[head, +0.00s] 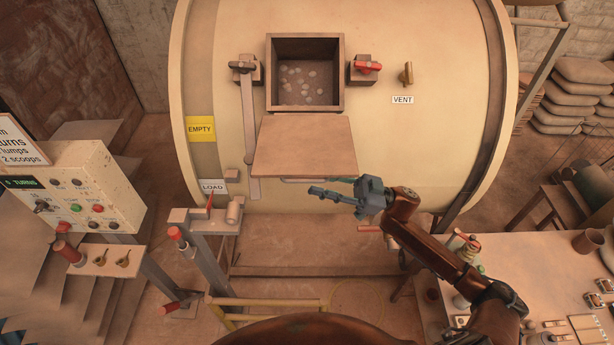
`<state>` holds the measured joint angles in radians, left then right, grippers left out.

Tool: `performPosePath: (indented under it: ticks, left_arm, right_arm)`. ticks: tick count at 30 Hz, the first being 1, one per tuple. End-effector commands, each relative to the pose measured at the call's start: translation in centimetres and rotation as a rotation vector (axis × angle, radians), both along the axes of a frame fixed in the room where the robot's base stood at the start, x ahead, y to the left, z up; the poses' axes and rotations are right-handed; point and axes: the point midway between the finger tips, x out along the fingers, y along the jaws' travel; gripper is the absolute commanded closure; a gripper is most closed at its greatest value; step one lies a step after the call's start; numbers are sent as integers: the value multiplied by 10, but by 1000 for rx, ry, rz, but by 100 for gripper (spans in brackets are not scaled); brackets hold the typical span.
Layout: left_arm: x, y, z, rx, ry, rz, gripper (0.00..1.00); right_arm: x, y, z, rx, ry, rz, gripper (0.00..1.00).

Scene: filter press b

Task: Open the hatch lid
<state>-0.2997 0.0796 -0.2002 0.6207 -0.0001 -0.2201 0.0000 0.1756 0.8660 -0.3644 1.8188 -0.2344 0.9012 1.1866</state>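The hatch lid (305,146) is a flat tan plate on the front of the big cream drum (440,140). It hangs down below the square hatch opening (308,85), which is uncovered and shows pale lumps inside. A thin handle bar shows at the lid's lower edge. My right gripper (322,190) is just below the lid's lower right corner, pointing left. I cannot tell whether it touches the lid, or whether its fingers are open or shut. My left gripper is not in view.
A red-handled latch (368,67) and a dark-knobbed lever (248,110) flank the opening. A control box (80,205) stands at left. A cluttered workbench (550,275) is at lower right. Pedestals with red-tipped levers stand at lower left; a yellow rail (265,302) is in front.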

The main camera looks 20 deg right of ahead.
Motion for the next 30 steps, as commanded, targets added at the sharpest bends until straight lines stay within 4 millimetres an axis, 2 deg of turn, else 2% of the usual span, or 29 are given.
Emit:
performPosePath:
  ticks: [1,7,18,30]
  left_arm:
    - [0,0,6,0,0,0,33]
    - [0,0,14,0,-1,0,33]
    - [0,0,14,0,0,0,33]
    - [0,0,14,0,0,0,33]
  right_arm:
    - [1,8,7,3,-1,3,73]
    - [7,28,13,1,1,0,73]
    - [8,33,14,0,0,-1,73]
    - [8,33,14,0,0,-1,100]
